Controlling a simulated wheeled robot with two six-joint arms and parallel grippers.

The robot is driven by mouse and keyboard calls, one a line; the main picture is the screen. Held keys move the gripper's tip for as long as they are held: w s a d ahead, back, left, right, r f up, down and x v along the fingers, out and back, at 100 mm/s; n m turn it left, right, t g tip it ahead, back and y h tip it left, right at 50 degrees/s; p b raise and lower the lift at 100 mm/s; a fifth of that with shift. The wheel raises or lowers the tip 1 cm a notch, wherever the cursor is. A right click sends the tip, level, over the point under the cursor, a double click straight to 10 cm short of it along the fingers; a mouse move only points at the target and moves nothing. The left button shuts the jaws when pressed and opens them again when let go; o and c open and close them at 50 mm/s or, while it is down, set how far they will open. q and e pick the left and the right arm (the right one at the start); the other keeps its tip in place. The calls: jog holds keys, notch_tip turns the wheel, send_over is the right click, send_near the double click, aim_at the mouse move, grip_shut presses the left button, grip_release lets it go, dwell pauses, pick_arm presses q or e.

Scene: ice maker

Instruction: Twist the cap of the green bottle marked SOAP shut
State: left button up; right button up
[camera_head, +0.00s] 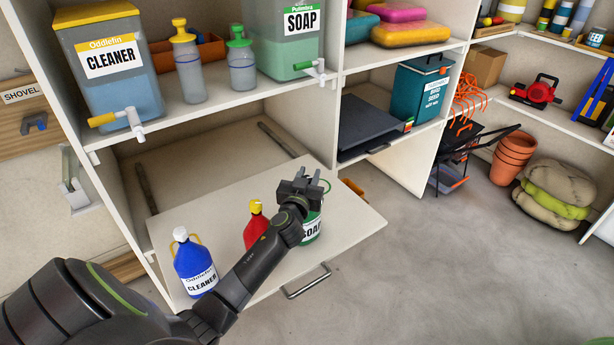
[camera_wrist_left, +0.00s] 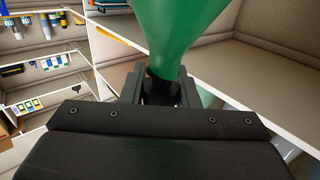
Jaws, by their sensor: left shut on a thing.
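The green bottle marked SOAP (camera_head: 312,231) stands on the pulled-out board at the right of a row of three bottles. My left gripper (camera_head: 310,179) is at its top and hides its cap and much of its upper part in the head view. In the left wrist view the green bottle (camera_wrist_left: 178,35) narrows down to a dark part between the fingers of my left gripper (camera_wrist_left: 160,90). The gripper is shut on the bottle's top, at the cap. How tight the cap sits cannot be seen. My right gripper is not in view.
A red bottle with a yellow cap (camera_head: 256,226) stands just left of the green one, beside my forearm. A blue CLEANER bottle (camera_head: 193,262) stands further left. The board (camera_head: 345,225) is bare to the right. Dispensers with taps, CLEANER (camera_head: 110,85) and SOAP (camera_head: 283,55), stand on the shelf above.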

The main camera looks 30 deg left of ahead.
pick_arm(q)
jog(key=shift+d+r+m+t+h+p, duration=0.15)
jog(key=shift+m+t+h+p, duration=0.25)
jog(key=shift+m+h+p, duration=1.2)
jog(key=shift+h+b, duration=0.55)
jog(key=shift+h, duration=0.05)
jog(key=o, duration=1)
jog(key=shift+r+p, duration=3.7)
jog(key=shift+r, duration=1.2)
